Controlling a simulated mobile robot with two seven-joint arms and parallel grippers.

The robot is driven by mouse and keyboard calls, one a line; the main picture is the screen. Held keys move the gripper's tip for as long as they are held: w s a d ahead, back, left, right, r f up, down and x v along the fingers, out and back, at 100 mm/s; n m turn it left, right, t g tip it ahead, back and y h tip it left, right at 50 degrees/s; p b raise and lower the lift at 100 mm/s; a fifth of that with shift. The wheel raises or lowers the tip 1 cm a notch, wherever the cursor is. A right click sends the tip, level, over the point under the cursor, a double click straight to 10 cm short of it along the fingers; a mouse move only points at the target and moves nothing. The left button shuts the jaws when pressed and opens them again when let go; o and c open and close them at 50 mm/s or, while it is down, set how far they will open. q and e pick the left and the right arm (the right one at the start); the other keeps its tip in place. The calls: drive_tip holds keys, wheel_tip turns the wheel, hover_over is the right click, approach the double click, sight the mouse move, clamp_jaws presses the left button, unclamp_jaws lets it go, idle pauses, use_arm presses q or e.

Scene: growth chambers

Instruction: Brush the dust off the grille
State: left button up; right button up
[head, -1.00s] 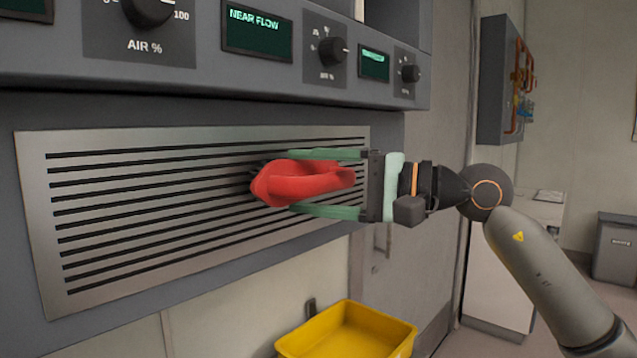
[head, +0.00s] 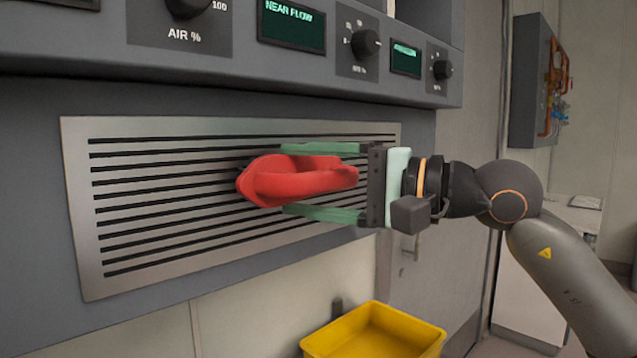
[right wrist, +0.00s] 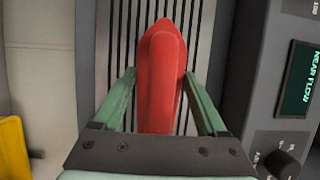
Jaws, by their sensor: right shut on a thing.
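The grille (head: 85,230) is a silver plate with long dark horizontal slots, set in the grey cabinet front in the head view. Its slots also show in the right wrist view (right wrist: 205,40). My right gripper (head: 285,182) has green fingers and is shut on a red brush (head: 300,180). The brush lies in front of the middle-right part of the grille. Its bristles are hidden, and I cannot tell whether it touches the slots. In the right wrist view the red brush (right wrist: 162,80) stands between the fingers. I cannot make out dust on the grille. My left gripper is not in view.
A yellow tray (head: 318,342) stands below the grille. Above it, the cabinet panel juts out with knobs (head: 365,43) and green displays (head: 291,24). A grey wall box with orange pipes (head: 530,80) hangs at the right. The grille's left part is unobstructed.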

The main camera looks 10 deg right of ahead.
sight(254, 194)
drive_tip(key=shift+s+a, duration=0.3)
drive_tip(key=shift+a, duration=0.1)
drive_tip(key=shift+s+a+f+b, duration=0.1)
drive_tip(key=shift+s+a+b, duration=0.8)
drive_tip(key=shift+a, duration=0.4)
drive_tip(key=shift+s+a+b, duration=0.7)
drive_tip(key=shift+s+a, duration=0.3)
drive_tip(key=shift+a, duration=0.3)
drive_tip(key=shift+s+d+f, duration=0.1)
drive_tip(key=shift+s+d, duration=0.1)
drive_tip(key=shift+s, duration=0.05)
drive_tip(key=shift+s+d+b, duration=0.8)
drive_tip(key=shift+s+b, duration=0.05)
drive_tip(key=shift+s, duration=0.15)
drive_tip(key=shift+s+d+r+b, duration=0.1)
drive_tip(key=shift+s+d+b, duration=0.1)
drive_tip(key=shift+s+d, duration=0.3)
drive_tip(key=shift+s+d+r+b, duration=0.15)
drive_tip(key=shift+s+d, duration=0.15)
drive_tip(key=shift+s, duration=0.4)
drive_tip(key=shift+s+d, duration=0.1)
